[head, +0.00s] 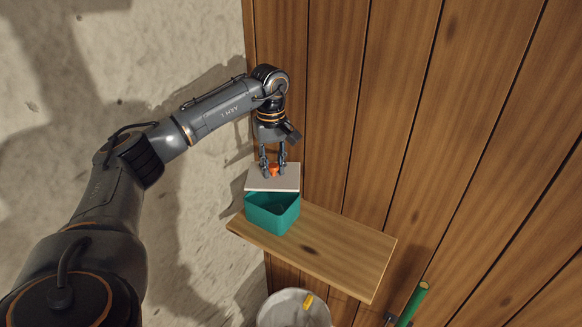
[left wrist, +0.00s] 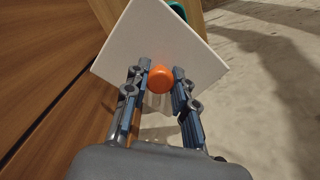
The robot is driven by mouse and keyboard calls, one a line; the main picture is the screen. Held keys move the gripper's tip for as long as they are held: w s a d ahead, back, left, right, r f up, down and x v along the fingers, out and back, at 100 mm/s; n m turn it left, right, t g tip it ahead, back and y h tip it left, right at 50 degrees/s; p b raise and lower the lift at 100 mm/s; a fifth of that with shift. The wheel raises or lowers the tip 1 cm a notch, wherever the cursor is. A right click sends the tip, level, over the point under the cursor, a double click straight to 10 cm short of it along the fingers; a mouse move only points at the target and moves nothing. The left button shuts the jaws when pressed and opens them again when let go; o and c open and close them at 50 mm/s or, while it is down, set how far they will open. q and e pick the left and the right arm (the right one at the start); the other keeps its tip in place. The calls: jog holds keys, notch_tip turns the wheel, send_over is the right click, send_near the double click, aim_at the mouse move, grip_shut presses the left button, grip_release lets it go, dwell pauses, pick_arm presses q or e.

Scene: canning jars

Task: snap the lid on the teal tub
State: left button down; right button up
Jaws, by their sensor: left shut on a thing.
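The teal tub (head: 272,213) sits on the left part of a wooden shelf in the head view, its open top showing in part. The lid is a flat white square (head: 262,183) with an orange knob (head: 274,170). My left gripper (head: 273,172) is shut on the orange knob and holds the lid above the tub's far side. In the left wrist view the lid (left wrist: 140,50) spreads beyond my fingers (left wrist: 160,82), and the knob (left wrist: 161,79) is between them. A bit of the tub (left wrist: 178,11) shows behind the lid's edge. My right gripper is not in view.
The wooden shelf (head: 335,248) is bare to the right of the tub. A plank wall (head: 370,120) stands behind it. Below are a grey bucket (head: 285,310) with a yellow item (head: 308,301) and a green cylinder (head: 413,303).

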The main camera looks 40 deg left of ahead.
aim_at(271, 176)
pick_arm(q)
jog(key=shift+s+a+f, duration=0.1)
jog(key=shift+a+f, duration=0.1)
jog(key=shift+a, duration=0.2)
notch_tip(271, 176, down, 4)
jog(key=b, duration=0.3)
jog(key=shift+b, duration=0.3)
jog(key=shift+f+b, duration=0.6)
jog(key=shift+f, duration=0.5)
jog(key=shift+p, duration=0.3)
jog(key=shift+f, duration=0.1)
dwell(1.0)
dwell(0.4)
jog(key=c, duration=0.5)
grip_release()
